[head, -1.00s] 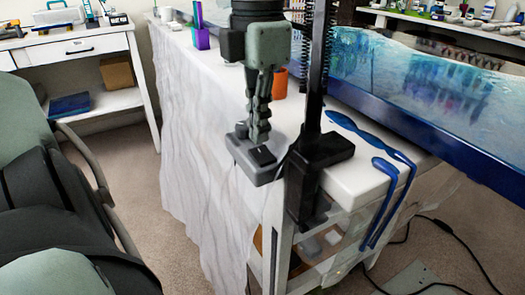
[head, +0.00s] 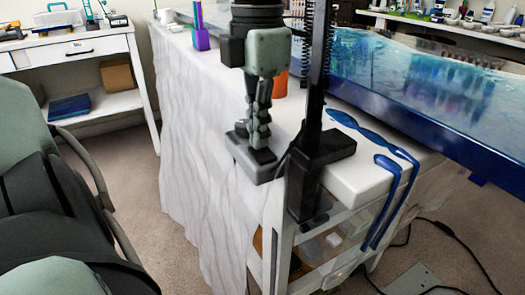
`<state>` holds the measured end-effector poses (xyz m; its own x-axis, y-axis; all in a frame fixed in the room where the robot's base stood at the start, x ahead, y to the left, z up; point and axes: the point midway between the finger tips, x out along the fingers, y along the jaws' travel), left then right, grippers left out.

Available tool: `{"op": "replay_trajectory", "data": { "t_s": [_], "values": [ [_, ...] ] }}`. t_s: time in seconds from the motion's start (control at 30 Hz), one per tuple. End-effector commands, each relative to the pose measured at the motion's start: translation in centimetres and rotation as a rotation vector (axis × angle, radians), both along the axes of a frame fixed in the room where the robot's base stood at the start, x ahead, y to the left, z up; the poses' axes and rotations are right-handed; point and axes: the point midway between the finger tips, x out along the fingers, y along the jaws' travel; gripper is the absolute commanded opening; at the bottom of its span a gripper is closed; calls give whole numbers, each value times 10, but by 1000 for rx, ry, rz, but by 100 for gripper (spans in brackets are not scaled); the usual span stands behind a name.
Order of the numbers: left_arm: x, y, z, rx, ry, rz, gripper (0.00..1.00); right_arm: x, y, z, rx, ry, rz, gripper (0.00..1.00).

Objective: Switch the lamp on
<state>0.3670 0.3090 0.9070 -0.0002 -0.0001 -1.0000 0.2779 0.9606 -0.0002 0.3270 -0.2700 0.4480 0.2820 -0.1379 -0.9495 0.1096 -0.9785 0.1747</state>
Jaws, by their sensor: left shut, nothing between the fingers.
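A grey box with a dark switch piece on top (head: 248,168) sits at the front corner of the white-covered table. Next to it, a black upright post (head: 317,95) stands in a black clamp (head: 320,155) on the table corner. The post looks like the lamp's stand; its top is out of the frame, and I cannot tell if the lamp is lit. My left gripper (head: 262,150) is shut and empty, pointing down. Its fingertips are at the dark switch piece and seem to touch it, partly hiding it. My right gripper is not in view.
A purple and green block (head: 200,28) stands farther back. A white side table (head: 90,45) is at the left. Cables lie on the floor.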

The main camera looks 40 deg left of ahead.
Motion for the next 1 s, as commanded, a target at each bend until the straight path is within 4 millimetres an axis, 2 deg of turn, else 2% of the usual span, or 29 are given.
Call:
{"op": "replay_trajectory", "data": {
  "t_s": [0.53,1.0],
  "values": [
    [0,0,-5,0,0,0,0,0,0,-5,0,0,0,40],
    [0,0,30,0,-1,0,0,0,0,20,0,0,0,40]
  ]
}}
